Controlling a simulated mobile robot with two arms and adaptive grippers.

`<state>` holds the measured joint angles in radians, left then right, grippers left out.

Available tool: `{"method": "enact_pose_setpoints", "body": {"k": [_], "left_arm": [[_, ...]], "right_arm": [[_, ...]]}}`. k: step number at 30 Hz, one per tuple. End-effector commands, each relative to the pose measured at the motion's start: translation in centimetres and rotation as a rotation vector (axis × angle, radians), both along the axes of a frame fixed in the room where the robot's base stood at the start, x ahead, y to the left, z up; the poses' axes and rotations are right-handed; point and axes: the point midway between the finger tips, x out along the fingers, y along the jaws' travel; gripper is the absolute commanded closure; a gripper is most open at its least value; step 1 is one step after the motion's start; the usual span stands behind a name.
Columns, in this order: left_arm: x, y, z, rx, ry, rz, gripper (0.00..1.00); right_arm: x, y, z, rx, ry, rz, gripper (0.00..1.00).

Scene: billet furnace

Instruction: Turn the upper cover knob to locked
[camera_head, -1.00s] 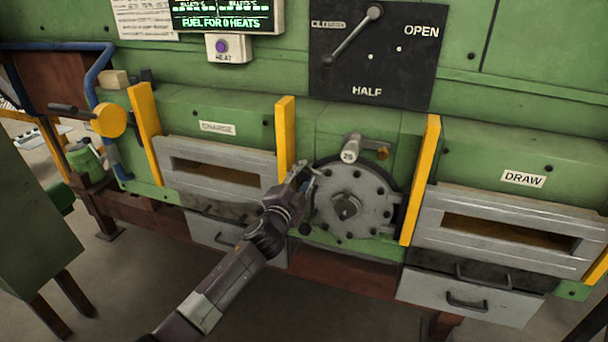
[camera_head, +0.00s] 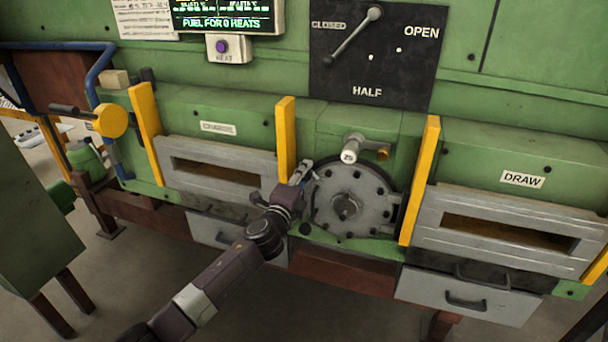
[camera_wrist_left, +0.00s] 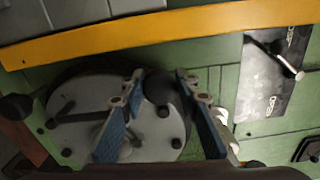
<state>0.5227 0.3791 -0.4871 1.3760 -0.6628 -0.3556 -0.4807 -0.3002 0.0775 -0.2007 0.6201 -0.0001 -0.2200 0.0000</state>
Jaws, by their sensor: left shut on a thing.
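The round grey cover (camera_head: 372,196) is on the green furnace front, between two yellow posts. My left gripper (camera_head: 304,170) is at the cover's upper left edge in the head view. In the left wrist view, my left gripper (camera_wrist_left: 159,78) is shut on the upper cover knob (camera_wrist_left: 158,90), a dark round ball between the blue-padded fingers. The gripper hides this knob in the head view. The lower cover knob (camera_head: 305,228) is a dark ball at the cover's lower left; it also shows in the left wrist view (camera_wrist_left: 16,107). My right gripper is not in view.
A yellow post (camera_head: 286,140) stands close to the left gripper; another (camera_head: 419,180) is right of the cover. A pale-ended handle (camera_head: 350,154) sits above the cover. The black lever panel (camera_head: 400,75) is higher up. A drawer (camera_head: 470,294) sits low on the right.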

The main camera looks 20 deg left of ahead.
Motion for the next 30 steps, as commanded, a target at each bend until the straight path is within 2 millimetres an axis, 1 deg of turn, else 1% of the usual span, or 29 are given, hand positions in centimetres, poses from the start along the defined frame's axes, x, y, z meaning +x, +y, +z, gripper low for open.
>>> {"method": "enact_pose_setpoints", "body": {"k": [11,12,14,23,26,30], "left_arm": [[0.0,0.0,-0.1,0.006,0.001,-0.001,0.95],[0.0,0.0,-0.1,0.005,0.001,-0.001,0.68],[0.0,0.0,-0.1,0.005,0.001,-0.001,0.63],[-0.1,0.0,-0.1,0.004,0.000,0.000,0.63],[-0.6,0.0,-0.1,0.004,0.000,0.000,0.63],[-2.4,0.1,-0.1,0.004,0.001,-0.001,0.63]], "right_arm": [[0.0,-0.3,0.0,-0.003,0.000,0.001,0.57],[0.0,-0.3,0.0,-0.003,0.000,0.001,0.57],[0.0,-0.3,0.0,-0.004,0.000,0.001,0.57],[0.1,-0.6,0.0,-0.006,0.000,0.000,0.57],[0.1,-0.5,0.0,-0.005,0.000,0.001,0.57],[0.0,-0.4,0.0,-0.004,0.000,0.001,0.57]]}}
